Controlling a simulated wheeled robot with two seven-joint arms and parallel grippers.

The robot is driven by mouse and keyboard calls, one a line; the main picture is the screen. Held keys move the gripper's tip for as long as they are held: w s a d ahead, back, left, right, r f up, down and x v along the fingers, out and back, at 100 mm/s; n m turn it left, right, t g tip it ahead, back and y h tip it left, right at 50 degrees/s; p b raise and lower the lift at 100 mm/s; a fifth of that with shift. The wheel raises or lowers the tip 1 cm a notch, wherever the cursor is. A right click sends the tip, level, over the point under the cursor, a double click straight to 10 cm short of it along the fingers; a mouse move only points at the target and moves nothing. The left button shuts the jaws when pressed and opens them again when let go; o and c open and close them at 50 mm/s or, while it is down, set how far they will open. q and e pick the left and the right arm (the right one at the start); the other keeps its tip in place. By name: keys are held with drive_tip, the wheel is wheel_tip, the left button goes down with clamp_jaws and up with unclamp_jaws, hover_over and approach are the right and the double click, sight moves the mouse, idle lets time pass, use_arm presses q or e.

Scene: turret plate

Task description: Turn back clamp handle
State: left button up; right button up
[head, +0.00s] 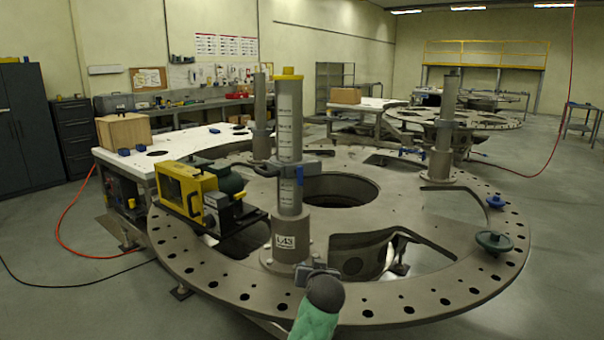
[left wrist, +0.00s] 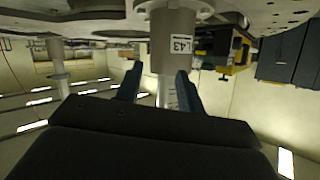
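A grey post (head: 290,130) with a yellow cap stands upright on the turret plate (head: 390,298); its wider base is labelled L43. My left gripper (head: 305,274) is low in front of the post's base, below the clamp and apart from the handle. In the left wrist view, which looks upside down, the two dark fingers (left wrist: 159,88) are spread, with the post (left wrist: 174,40) beyond them and nothing visibly held. The clamp handle is not clear there. My right gripper is not in view.
A yellow and black machine (head: 195,190) sits on the plate left of the post. The plate has large openings.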

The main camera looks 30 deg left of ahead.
use_arm(q)
drive_tip(key=w+a+r+n+y, duration=0.25)
drive_tip(key=w+r, duration=0.25)
drive_tip(key=r, duration=0.6)
drive_tip(key=n+y, duration=0.2)
drive_tip(key=y, duration=0.1)
approach(301, 172)
drive_tip(key=x, duration=0.3)
drive_tip(key=shift+t, duration=0.3)
drive_tip(key=p+x, duration=0.3)
drive_tip(key=x, duration=0.3)
drive_tip(key=shift+w+a, duration=0.15)
drive_tip(key=shift+a, duration=0.2)
drive_tip(key=shift+w+a+f, duration=0.15)
drive_tip(key=shift+w+a, duration=0.25)
drive_tip(key=shift+a, duration=0.1)
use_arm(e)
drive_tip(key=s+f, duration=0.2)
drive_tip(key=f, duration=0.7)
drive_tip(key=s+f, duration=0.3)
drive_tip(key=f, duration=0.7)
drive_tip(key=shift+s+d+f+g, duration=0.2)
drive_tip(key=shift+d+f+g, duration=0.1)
use_arm(q)
clamp_jaws()
